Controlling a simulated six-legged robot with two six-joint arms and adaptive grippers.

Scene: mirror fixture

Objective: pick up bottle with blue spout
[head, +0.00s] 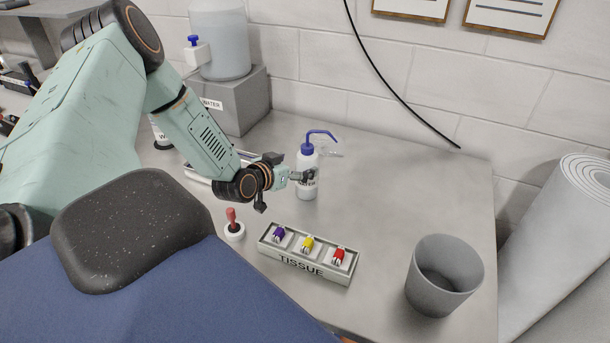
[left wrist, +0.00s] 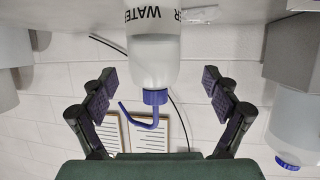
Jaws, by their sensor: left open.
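The bottle with a blue spout (head: 308,189) stands upright on the grey table, with a white body, a blue cap and a bent blue tube. My left gripper (head: 300,175) is at the bottle's upper body, coming from the left, and hides part of it. In the left wrist view, which is upside down, the bottle (left wrist: 153,62) with its "WATER" label lies between the two open fingers (left wrist: 159,78). A gap shows on each side, and neither finger appears to touch it. My right gripper is not in view.
A "TISSUE" rack (head: 305,268) with purple, yellow and red items stands in front of the bottle. A red-handled stamp-like object (head: 233,228) is left of it. A grey cup (head: 444,276) stands at right. A large water container (head: 220,40) sits on a grey block behind.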

